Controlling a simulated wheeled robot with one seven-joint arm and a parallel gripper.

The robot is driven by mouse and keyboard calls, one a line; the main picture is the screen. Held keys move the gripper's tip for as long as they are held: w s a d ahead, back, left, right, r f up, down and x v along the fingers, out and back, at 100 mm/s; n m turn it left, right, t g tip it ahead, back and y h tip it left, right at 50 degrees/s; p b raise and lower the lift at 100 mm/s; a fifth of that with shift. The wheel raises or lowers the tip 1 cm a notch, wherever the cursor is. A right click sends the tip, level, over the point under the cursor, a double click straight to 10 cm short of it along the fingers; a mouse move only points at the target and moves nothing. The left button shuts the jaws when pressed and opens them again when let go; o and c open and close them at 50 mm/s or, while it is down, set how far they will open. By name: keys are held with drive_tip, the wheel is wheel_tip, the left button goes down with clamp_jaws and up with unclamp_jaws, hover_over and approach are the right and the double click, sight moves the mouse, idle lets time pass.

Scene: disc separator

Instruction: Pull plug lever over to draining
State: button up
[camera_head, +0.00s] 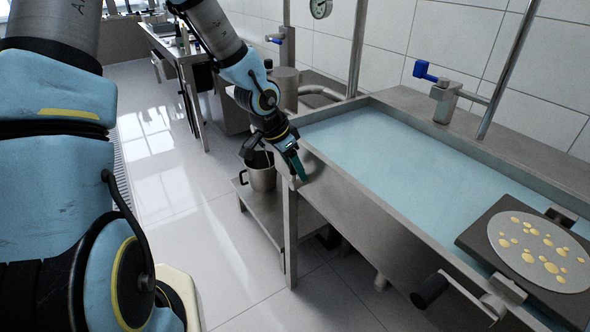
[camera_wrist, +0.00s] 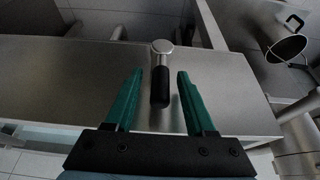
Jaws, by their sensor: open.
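A short lever with a metal round head and a black grip (camera_wrist: 160,88) stands out from the steel front of the sink in the wrist view; I take it for the plug lever. My gripper (camera_wrist: 160,73) is open, with one green finger on each side of the black grip and a visible gap to both. In the head view my gripper (camera_head: 298,164) is at the sink's near left corner, and the lever is hidden there. The sink (camera_head: 340,180) holds bluish water.
A crank with a black handle (camera_head: 430,288) sticks out from the sink front at the right. A dark board with a spotted pale disc (camera_head: 540,250) lies across the sink. A steel pot (camera_head: 262,175) stands on the low shelf beneath my arm. Floor at left is clear.

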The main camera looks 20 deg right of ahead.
drive_tip(key=shift+f, duration=0.15)
drive_tip(key=shift+c, duration=0.2)
clamp_jaws()
idle(1.2)
